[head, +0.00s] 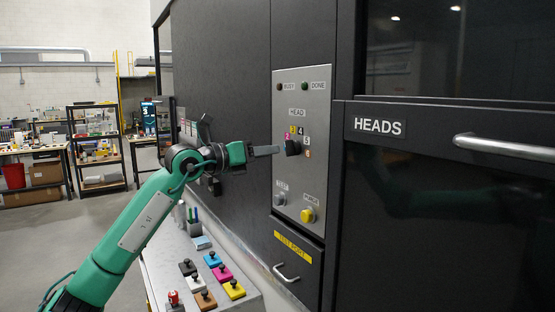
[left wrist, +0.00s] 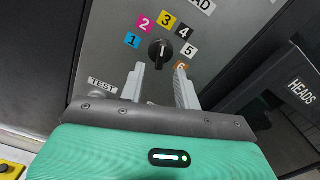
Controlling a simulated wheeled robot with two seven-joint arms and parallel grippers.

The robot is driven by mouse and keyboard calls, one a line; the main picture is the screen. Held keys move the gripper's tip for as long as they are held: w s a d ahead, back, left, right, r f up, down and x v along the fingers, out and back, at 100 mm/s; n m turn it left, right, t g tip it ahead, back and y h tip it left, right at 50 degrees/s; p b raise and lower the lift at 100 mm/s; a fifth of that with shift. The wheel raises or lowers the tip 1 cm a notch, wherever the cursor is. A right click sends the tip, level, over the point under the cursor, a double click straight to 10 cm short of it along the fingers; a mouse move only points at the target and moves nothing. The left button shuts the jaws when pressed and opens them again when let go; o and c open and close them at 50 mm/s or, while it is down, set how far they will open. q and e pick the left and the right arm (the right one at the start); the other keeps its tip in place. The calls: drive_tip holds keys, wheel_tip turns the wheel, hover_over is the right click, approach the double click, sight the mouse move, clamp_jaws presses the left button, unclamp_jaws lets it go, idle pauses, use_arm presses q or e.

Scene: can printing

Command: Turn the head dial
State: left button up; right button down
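The head dial is a black knob (head: 293,147) on the grey control panel (head: 291,188). In the left wrist view the dial (left wrist: 159,52) sits inside an arc of coloured number tags from 1 to 6. A pale mark on the knob faces roughly up, toward the 3 and 4 tags; the exact setting is hard to tell. My left gripper (head: 273,150) points at the panel just left of the dial. In the left wrist view its fingers (left wrist: 160,72) are apart with nothing between them, just short of the knob. My right gripper is not in view.
The panel also has BUSY and DONE lamps, a grey TEST button (head: 280,199) and a yellow button (head: 307,215). A yellow-labelled drawer (head: 292,247) lies below. A ledge (head: 237,303) with coloured knobbed blocks runs under my left arm. The HEADS door handle (head: 505,148) projects at right.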

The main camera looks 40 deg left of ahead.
use_arm(q)
drive_tip(key=b+v, duration=0.4)
drive_tip(key=v, duration=0.5)
drive_tip(key=shift+b, duration=0.3)
drive_tip(key=shift+f, duration=0.1)
